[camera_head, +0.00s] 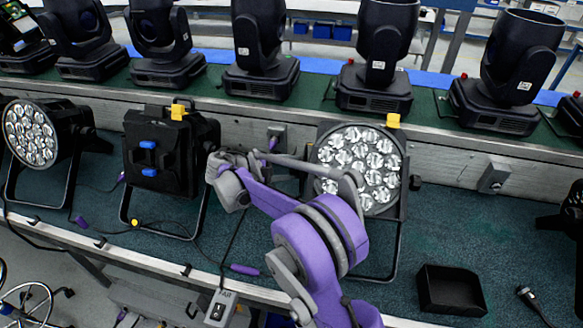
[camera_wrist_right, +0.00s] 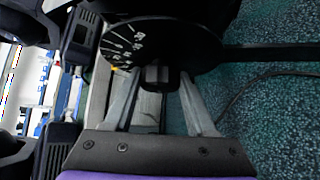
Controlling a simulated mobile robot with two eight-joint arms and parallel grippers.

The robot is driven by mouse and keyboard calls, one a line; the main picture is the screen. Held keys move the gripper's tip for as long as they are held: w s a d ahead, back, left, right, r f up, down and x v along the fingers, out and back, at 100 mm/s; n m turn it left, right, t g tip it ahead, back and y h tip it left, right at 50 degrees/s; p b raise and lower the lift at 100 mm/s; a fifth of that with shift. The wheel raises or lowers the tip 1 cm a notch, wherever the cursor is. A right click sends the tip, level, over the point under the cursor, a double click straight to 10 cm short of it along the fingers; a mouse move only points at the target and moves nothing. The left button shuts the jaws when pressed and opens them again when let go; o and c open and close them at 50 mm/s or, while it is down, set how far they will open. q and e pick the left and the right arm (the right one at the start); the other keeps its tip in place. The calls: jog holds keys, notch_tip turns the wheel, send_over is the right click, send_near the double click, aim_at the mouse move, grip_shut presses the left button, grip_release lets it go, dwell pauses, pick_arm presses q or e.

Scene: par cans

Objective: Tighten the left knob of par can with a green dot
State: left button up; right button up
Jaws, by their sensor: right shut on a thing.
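The left one (camera_head: 30,135) and the right one (camera_head: 355,160) show round lamp faces; the middle one (camera_head: 155,165) shows a black back with blue parts. I see no green dot. My right gripper (camera_head: 216,168) is at the right side of the middle par can. In the right wrist view, its fingers (camera_wrist_right: 157,82) are shut on a small dark knob (camera_wrist_right: 155,74), beside a black disc with white scale marks (camera_wrist_right: 128,45). In the head view the knob is hidden by my gripper. My left gripper is not in view.
Several black moving-head lights (camera_head: 262,55) stand on the raised shelf behind. Cables run over the bench (camera_head: 455,235). A black tray (camera_head: 450,290) lies at the front right, near a dark connector (camera_head: 525,295). A grey box (camera_head: 218,307) hangs at the front edge.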

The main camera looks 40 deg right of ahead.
jog(key=m+h+b, duration=0.1)
jog(key=b, duration=0.1)
jog(key=m+h+b, duration=0.1)
jog(key=h, duration=0.1)
jog(key=shift+a+f+t+b, duration=0.1)
jog(key=shift+f+t+b, duration=0.25)
jog(key=shift+t+b, duration=0.05)
jog(key=shift+s+m+h+b, duration=0.1)
jog(key=shift+m+h+b, duration=1.2)
jog(key=shift+m+b, duration=0.15)
jog(key=o, duration=1.4)
jog(key=shift+c, duration=0.2)
jog(key=a, duration=1)
jog(key=shift+w+a+f, duration=0.35)
jog(key=shift+a, duration=0.05)
